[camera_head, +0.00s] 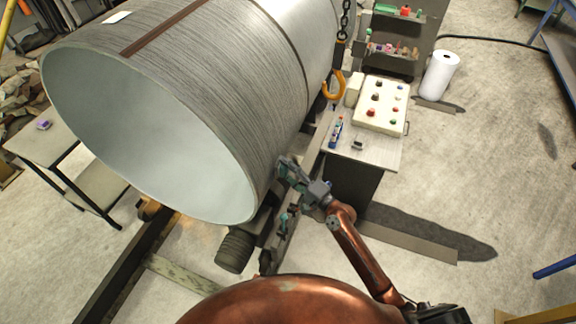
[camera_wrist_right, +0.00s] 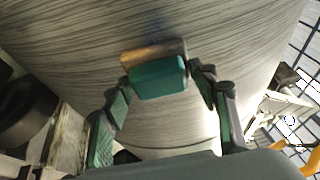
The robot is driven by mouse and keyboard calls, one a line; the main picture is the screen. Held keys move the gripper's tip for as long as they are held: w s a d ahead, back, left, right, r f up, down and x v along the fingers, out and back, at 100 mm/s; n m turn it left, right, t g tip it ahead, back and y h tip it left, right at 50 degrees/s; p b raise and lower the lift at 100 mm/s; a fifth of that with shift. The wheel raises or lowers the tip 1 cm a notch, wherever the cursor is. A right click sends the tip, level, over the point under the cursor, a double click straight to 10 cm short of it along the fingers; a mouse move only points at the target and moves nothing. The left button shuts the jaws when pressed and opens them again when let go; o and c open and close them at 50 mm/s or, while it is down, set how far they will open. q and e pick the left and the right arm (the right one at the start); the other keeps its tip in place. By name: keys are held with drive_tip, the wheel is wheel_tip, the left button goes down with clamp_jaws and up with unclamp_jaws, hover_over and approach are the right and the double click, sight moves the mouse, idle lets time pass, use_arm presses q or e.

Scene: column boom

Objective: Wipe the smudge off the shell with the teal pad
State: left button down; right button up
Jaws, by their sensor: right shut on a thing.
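The shell (camera_head: 250,90) is a large grey brushed-metal cylinder lying on its side, its open end facing the lower left. My right gripper (camera_head: 287,168) is at the shell's lower right side. In the right wrist view, my right gripper (camera_wrist_right: 160,80) is shut on the teal pad (camera_wrist_right: 158,78), with a finger on either side. The pad has a tan-brown strip along its far edge, close to the shell's surface; I cannot tell whether it touches. A faint bluish dark smudge (camera_wrist_right: 154,24) shows on the shell just beyond the pad. My left gripper is not in view.
A hook (camera_head: 333,85) hangs on a chain right of the shell. A bench with a button box (camera_head: 380,105) stands to the right of my right gripper. A white roll (camera_head: 440,75) stands farther right. A small table (camera_head: 45,150) is at the left.

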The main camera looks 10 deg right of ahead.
drive_tip(key=shift+s+a+r+p, duration=0.1)
drive_tip(key=shift+s+a+p, duration=0.4)
drive_tip(key=shift+s, duration=0.4)
drive_tip(key=shift+s+a+f+p, duration=0.1)
drive_tip(key=shift+s+a+p, duration=0.25)
drive_tip(key=shift+s+a, duration=0.45)
drive_tip(key=shift+s+a+r+p, duration=0.1)
drive_tip(key=shift+s+a+p, duration=0.35)
drive_tip(key=shift+s, duration=0.55)
drive_tip(key=shift+s+d, duration=0.15)
drive_tip(key=shift+d, duration=0.15)
drive_tip(key=s+d, duration=0.1)
drive_tip(key=s+d+b, duration=0.1)
drive_tip(key=d, duration=0.1)
drive_tip(key=s+d+b, duration=0.1)
drive_tip(key=shift+d+f, duration=0.2)
